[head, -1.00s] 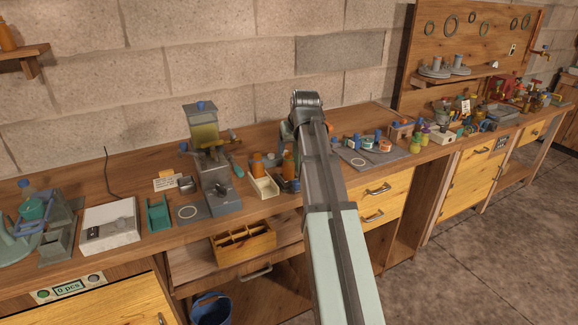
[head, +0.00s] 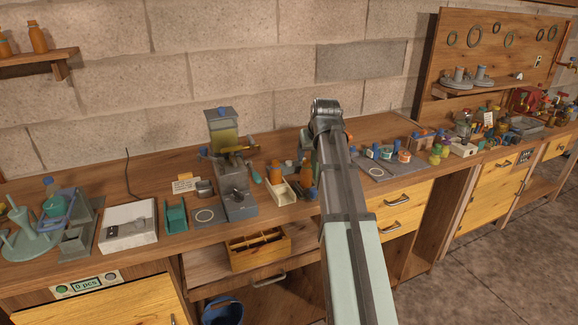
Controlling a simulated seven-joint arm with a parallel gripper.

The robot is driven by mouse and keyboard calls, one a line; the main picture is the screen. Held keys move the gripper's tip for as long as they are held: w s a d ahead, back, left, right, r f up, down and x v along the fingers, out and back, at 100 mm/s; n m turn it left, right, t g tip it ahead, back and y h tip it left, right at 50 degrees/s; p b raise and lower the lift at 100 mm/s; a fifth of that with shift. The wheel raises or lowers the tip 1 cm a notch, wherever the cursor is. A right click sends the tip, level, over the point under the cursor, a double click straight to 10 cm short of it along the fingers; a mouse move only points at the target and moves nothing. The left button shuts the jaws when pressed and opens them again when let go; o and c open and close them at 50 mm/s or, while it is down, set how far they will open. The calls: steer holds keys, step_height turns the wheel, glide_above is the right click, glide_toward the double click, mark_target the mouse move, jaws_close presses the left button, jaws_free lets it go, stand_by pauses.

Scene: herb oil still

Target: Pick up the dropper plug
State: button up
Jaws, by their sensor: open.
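I cannot pick out the dropper plug for certain; the small parts on the bench are too small to tell apart. My arm (head: 343,190) reaches from the bottom of the head view over the bench. Its bent far joint (head: 326,108) stands above the back of the bench. My gripper is hidden behind the arm. Just left of the arm, orange bottles (head: 276,173) stand by a cream tray (head: 282,197). The still (head: 226,150), with a yellow-green vessel and a blue cap, stands left of them.
A wooden divided box (head: 258,249) sits below the bench front. A white box (head: 129,228) and a green holder (head: 175,216) stand to the left. Right of the arm is a grey mat (head: 378,169) with several small jars. Bare bench top shows along the front edge.

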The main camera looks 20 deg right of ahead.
steer(key=shift+c, duration=0.5)
steer(key=shift+a, duration=0.1)
steer(key=n+g+y, duration=0.1)
steer(key=n+g, duration=0.4)
steer(key=g, duration=0.1)
glide_above(289, 162)
step_height(289, 162, down, 13)
steer(key=shift+w+f, duration=0.1)
steer(key=shift+f, duration=0.05)
